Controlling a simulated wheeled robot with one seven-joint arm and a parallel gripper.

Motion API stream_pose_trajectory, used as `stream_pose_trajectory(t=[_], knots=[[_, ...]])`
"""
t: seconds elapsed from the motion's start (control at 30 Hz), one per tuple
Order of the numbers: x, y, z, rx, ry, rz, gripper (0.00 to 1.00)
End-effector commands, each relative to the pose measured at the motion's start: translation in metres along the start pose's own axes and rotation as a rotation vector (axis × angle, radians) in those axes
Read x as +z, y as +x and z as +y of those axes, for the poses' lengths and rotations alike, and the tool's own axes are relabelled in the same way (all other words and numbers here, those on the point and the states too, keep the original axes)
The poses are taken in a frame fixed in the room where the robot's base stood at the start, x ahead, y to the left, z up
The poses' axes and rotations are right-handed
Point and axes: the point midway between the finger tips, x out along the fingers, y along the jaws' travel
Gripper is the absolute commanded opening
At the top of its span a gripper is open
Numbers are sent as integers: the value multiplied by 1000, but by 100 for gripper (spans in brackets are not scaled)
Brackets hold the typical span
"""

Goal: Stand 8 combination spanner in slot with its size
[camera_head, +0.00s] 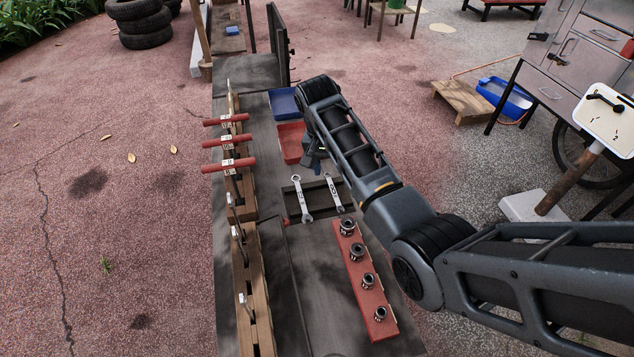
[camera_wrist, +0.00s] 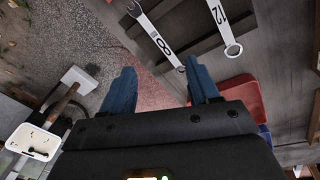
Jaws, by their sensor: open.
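The combination spanner marked 8 (camera_wrist: 158,42) lies tilted over a dark recessed tray; in the head view it is the right-hand spanner (camera_head: 334,195). A second spanner, marked 12 (camera_wrist: 220,22), lies beside it, at left in the head view (camera_head: 301,199). My gripper (camera_wrist: 162,84) is open and empty. In the wrist view, the lower end of the 8 spanner is close to one blue fingertip; I cannot tell whether they touch. In the head view my arm partly hides the gripper. A wooden rack with slots (camera_head: 249,262) runs along the bench's left side; its size marks are too small to read.
Red-handled tools (camera_head: 228,142) stick out across the rack's far part. A red block with several sockets (camera_head: 365,281) stands at the near right. A red bin (camera_head: 289,143) and a blue bin (camera_head: 284,103) sit beyond the spanners. Bare bench top lies between rack and socket block.

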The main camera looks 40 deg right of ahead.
Motion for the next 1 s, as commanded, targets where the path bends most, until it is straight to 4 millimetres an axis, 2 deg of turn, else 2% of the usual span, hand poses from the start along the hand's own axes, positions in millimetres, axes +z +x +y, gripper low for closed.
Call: stream_pose_trajectory(t=[0.6,0.9,1.0], knots=[[2,71,-2,2,0,-3,60],[2,75,-3,0,0,-1,60],[2,75,-3,0,0,-1,51]])
